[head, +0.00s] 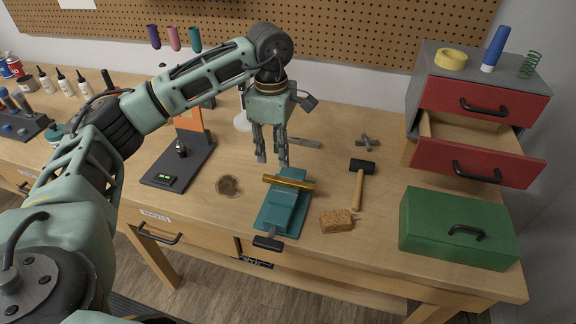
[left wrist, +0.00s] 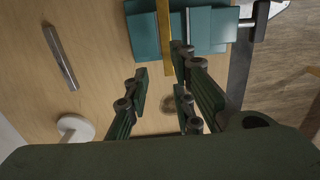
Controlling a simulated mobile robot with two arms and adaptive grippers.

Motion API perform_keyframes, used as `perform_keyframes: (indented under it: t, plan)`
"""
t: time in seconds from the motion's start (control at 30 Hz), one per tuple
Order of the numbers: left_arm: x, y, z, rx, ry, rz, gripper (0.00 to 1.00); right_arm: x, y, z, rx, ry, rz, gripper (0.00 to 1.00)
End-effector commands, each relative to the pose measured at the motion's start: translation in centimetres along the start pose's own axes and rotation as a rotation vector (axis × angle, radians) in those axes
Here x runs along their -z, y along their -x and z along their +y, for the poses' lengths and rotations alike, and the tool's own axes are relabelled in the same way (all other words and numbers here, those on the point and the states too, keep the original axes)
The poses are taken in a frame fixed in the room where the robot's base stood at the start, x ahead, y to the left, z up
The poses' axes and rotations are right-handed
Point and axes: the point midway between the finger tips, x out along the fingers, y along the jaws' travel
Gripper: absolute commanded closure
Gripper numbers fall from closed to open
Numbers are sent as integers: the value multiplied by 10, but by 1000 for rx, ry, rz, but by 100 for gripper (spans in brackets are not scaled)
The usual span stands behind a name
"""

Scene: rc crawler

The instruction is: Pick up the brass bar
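The brass bar (head: 289,182) lies across the top of a teal vise (head: 282,207) on the workbench. It also shows in the left wrist view (left wrist: 164,38), running from the top edge down between the vise blocks. My left gripper (head: 272,160) points downward, above and just behind the bar in the head view. Its fingers are apart with nothing between them. In the left wrist view, the gripper (left wrist: 160,88) has its fingers spread, and one finger overlaps the bar's near end in the picture. I cannot tell if it touches. My right gripper is not in view.
A hammer (head: 360,183), a sponge (head: 338,220) and a green toolbox (head: 458,232) are right of the vise. A drawer unit (head: 470,163) has its lower drawer open. A dark stand (head: 178,172) is to the left. A metal piece (head: 304,143) lies behind the gripper.

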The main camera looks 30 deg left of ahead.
Motion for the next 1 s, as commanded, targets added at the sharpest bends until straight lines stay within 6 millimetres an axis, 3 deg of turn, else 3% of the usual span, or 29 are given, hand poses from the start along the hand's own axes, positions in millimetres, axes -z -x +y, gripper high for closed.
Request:
perform_keyframes:
  t: [0.13,0.33,0.47,0.6,0.8,0.93,1.0]
  plan:
    - [8,-7,0,5,5,24,77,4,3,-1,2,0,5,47]
    - [10,-29,-2,6,4,21,77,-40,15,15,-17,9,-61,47]
    - [16,-46,-4,7,4,22,77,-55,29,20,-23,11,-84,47]
    - [16,-67,-4,5,4,20,77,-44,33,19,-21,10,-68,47]
    - [16,-76,-3,2,3,18,77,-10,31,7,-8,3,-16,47]
    - [16,-76,-3,2,3,18,78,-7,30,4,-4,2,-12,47]
    - [16,-76,-3,2,3,18,84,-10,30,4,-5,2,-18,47]
